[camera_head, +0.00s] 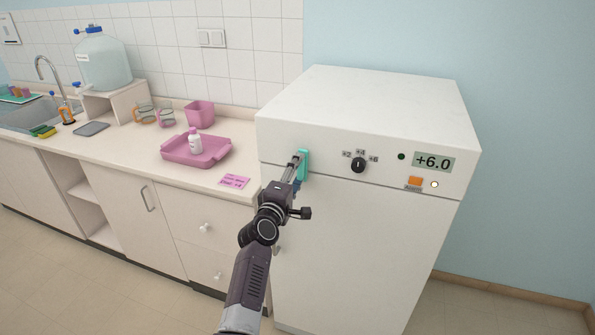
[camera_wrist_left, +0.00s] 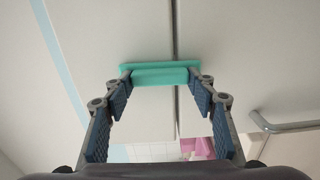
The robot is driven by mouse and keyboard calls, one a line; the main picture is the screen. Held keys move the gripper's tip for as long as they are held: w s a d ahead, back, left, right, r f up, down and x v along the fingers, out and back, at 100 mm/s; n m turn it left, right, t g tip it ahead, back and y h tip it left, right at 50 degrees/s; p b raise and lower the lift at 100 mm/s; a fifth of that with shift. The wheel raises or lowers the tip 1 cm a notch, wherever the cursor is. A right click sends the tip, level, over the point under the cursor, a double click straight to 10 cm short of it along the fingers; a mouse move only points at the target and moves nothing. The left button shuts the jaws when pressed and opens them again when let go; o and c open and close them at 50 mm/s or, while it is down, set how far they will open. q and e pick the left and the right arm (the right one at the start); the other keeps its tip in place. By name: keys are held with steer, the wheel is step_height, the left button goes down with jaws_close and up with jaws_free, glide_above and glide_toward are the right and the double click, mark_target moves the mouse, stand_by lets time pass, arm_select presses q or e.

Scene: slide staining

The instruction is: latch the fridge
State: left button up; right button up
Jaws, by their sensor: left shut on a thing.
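The white fridge (camera_head: 350,245) stands right of the counter, with its door below a control panel. A teal latch (camera_head: 304,164) sits at the panel's left end. In the left wrist view the latch (camera_wrist_left: 160,74) lies across the seam between two white panels. My left gripper (camera_head: 297,163) reaches up to the latch in the head view. In the left wrist view my left gripper's fingertips (camera_wrist_left: 161,80) are at the two ends of the latch, shut on it. The gripper and arm hide part of the door's left edge. My right gripper is in neither view.
The fridge panel has a black dial (camera_head: 358,165), a display (camera_head: 433,162) reading +6.0 and an orange button (camera_head: 415,181). A pink tray (camera_head: 215,156) with a white bottle (camera_head: 195,142) stands on the counter left. Floor right of the fridge looks clear.

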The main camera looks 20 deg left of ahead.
arm_select(q)
steer(key=shift+n, duration=0.3)
steer(key=o, duration=1.2)
steer(key=shift+c, duration=0.2)
